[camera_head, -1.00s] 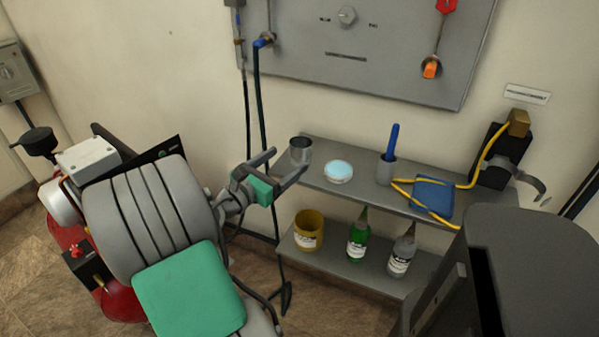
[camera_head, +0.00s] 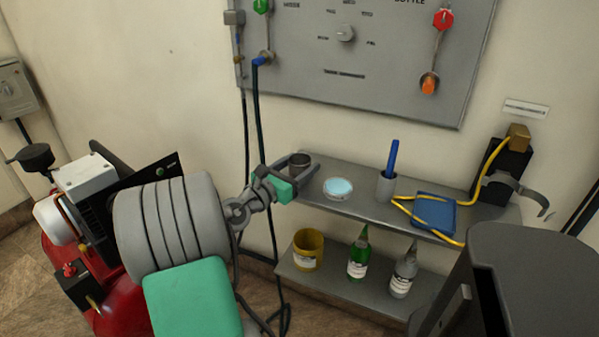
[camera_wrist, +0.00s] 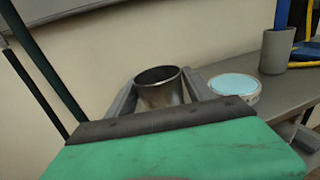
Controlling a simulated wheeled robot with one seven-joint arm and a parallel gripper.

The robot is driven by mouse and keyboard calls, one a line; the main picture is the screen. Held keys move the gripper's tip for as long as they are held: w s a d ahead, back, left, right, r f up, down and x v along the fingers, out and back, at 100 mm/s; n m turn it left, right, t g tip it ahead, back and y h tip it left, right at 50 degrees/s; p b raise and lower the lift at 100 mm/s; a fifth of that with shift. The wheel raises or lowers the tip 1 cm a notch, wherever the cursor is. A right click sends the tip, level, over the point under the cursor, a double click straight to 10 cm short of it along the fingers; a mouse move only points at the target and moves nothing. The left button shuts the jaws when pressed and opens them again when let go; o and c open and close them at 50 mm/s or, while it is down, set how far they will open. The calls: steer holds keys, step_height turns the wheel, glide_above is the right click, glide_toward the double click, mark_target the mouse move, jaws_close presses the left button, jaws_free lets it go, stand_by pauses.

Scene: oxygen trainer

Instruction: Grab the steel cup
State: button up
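The steel cup (camera_head: 299,166) stands upright at the left end of the upper grey shelf (camera_head: 350,203). In the wrist view the cup (camera_wrist: 161,90) sits between the two fingers of my gripper (camera_wrist: 163,85). In the head view my gripper (camera_head: 296,163) reaches the cup from the left, with its fingers around it. The fingers look open, with the cup between them; a small gap seems to show at the sides. The cup's lower part is hidden behind my gripper's body.
Right of the cup on the shelf are a round tin with a light blue top (camera_head: 338,188), a grey holder (camera_head: 386,187) with a blue stick, and a blue pad (camera_head: 434,213) with a yellow cord. Dark hoses (camera_head: 263,120) hang left of the shelf. A yellow cup (camera_head: 308,249) and bottles stand below.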

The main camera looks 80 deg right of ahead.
steer(key=c, duration=1)
steer(key=shift+r, duration=0.1)
